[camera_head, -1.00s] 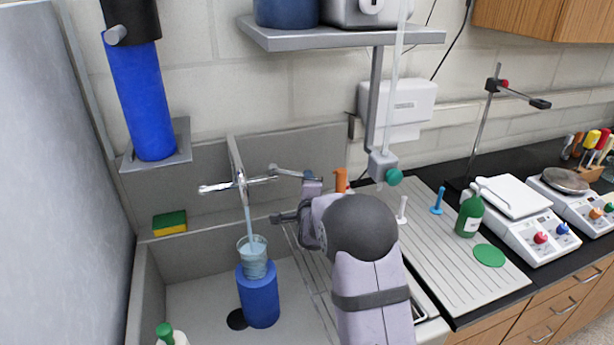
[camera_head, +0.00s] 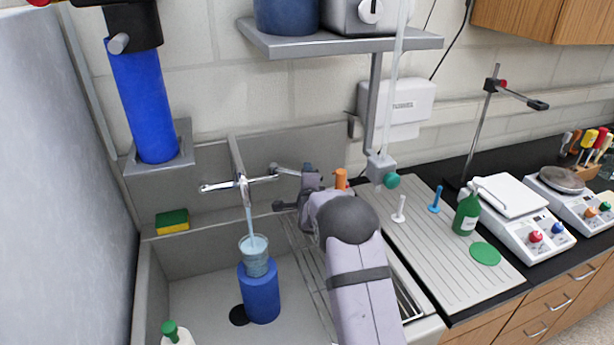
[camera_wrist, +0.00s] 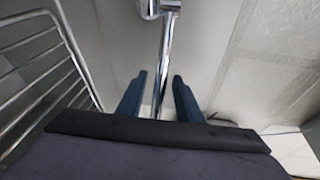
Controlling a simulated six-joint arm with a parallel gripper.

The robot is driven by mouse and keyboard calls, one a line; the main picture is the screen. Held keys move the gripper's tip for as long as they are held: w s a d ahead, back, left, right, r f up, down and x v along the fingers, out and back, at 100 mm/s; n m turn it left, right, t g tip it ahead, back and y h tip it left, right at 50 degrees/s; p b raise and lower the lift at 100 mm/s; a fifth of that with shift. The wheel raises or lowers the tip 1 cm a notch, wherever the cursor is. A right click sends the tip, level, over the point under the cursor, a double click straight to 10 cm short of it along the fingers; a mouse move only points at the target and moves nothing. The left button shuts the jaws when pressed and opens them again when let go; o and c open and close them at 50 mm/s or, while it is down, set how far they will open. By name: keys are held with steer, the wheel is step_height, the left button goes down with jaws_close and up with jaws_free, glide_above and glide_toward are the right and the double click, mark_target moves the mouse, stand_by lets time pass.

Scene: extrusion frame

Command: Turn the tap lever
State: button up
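The chrome tap (camera_head: 243,184) is on the sink's back wall, with arms to the left and right. Water runs from its spout into a clear beaker (camera_head: 254,254), which stands on a blue cylinder (camera_head: 261,291). My gripper (camera_head: 284,189) is just right of the tap, at its right-hand side. In the wrist view, my gripper (camera_wrist: 160,77) is open, with two dark blue fingers apart. The chrome tap lever (camera_wrist: 166,50) runs down between them, with gaps visible on both sides. How deep the lever sits between the fingers is unclear. My wrist hides part of the tap's right side.
A wire rack (camera_head: 305,262) lies at the sink's right side, below my arm; it also shows in the wrist view (camera_wrist: 45,60). An orange object (camera_head: 341,179) stands close behind my wrist. A sponge (camera_head: 172,220) sits at the left. The drainboard (camera_head: 410,250) holds small items.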

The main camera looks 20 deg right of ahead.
jaws_close()
steer(key=shift+s+a+b, duration=0.1)
steer(key=shift+a+b, duration=0.05)
steer(key=shift+b, duration=0.2)
steer(key=s+a+m+g+h, duration=0.1)
steer(key=m+h, duration=0.1)
steer(key=s+a+m+g+h, duration=0.1)
steer(key=a+m+g+h, duration=0.1)
steer(key=h, duration=0.1)
steer(key=shift+s+r, duration=0.2)
jaws_free()
steer(key=shift+f, duration=0.1)
